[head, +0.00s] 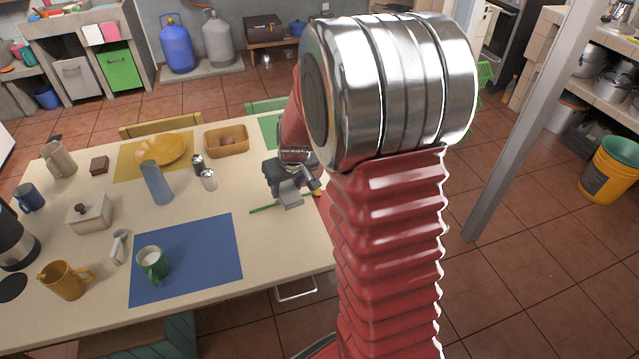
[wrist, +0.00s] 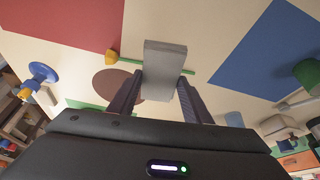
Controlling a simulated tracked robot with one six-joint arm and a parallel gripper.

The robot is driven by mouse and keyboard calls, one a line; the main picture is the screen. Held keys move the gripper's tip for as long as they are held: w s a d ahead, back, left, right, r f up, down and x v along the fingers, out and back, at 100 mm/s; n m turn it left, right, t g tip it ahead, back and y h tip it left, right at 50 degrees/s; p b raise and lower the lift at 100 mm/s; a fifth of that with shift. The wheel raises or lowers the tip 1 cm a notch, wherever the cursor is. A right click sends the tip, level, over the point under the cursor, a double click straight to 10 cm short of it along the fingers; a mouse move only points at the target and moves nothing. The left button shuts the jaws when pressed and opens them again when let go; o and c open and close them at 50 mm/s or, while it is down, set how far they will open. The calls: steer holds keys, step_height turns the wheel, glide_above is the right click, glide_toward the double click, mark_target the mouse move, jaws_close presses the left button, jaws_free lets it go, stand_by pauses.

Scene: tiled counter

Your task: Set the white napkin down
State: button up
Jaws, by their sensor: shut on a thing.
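The white napkin (wrist: 163,72) looks like a small pale grey-white folded block in the wrist view. My gripper (wrist: 158,98) is shut on it, with one dark finger on each side. In the head view the napkin (head: 291,199) shows under my gripper (head: 287,188), over the right part of the cream table (head: 215,196). I cannot tell how far it is above the table top. My red arm hides part of the table's right edge in the head view.
A thin green stick (head: 265,208) lies close by the napkin. A blue mat (head: 205,265) with a green mug (head: 152,264) lies to the left. Salt and pepper shakers (head: 208,180) and a wooden tray (head: 226,143) stand farther back. Bare table lies between shakers and stick.

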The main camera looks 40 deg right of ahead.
steer(key=w+a, duration=0.1)
steer(key=a, duration=0.6)
steer(key=w+a+r+n, duration=0.1)
steer(key=a, duration=0.7)
steer(key=shift+w+a+r+y, duration=0.2)
steer(key=shift+w+r+y, duration=0.05)
steer(key=shift+w+y, duration=0.1)
